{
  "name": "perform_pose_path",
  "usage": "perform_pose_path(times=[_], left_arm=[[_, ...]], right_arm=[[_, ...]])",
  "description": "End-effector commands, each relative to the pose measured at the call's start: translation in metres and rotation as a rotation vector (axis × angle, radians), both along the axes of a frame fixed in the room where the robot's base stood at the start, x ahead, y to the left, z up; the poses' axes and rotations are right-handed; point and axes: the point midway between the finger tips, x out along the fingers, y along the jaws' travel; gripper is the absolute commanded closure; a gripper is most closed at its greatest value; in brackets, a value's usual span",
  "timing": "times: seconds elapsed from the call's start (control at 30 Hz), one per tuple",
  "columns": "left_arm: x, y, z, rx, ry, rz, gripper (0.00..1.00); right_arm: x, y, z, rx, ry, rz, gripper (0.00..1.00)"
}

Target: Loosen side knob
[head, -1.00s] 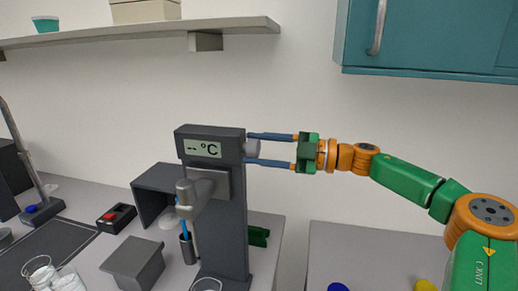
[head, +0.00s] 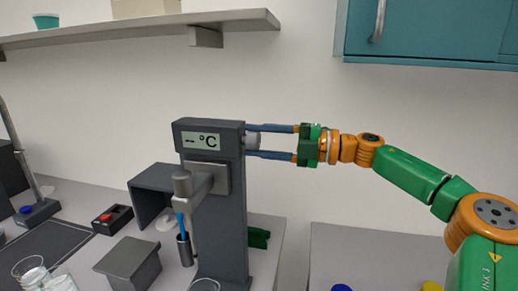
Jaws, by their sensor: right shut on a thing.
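The side knob (head: 253,142) is a light grey cylinder on the right side of the dark grey rig's upright head. The rig (head: 221,235) has a display (head: 201,142) reading "-- °C". My right gripper (head: 254,141) reaches in from the right, with its two long blue fingers above and below the knob, shut on it.
A grey arm on the rig holds a blue-and-grey probe (head: 182,225). A dark box (head: 155,195), a grey block (head: 130,264), a red-buttoned device (head: 112,219) and glass beakers (head: 30,272) stand to the left. A shelf (head: 140,34) and teal cabinet (head: 440,30) are above.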

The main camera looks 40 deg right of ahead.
Motion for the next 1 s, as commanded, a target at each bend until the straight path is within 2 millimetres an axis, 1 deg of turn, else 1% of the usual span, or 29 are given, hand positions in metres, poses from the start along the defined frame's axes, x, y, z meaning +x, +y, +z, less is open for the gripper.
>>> perform_pose_path(times=[0.03, 0.3, 0.8, 1.0], left_arm=[[0.000, 0.000, -0.005, 0.000, 0.000, 0.000, 0.50], [0.000, 0.000, -0.014, 0.000, 0.001, 0.000, 0.50], [-0.001, 0.001, -0.028, 0.001, 0.001, 0.000, 0.50], [-0.001, 0.001, -0.031, 0.001, 0.001, 0.000, 0.50]], right_arm=[[0.000, 0.000, -0.003, -0.033, -0.028, -0.001, 1.00], [0.000, 0.000, -0.002, -0.228, -0.193, 0.000, 1.00], [0.000, 0.000, 0.000, -0.580, -0.493, -0.001, 1.00], [0.000, 0.000, 0.000, -0.688, -0.587, -0.001, 1.00]])
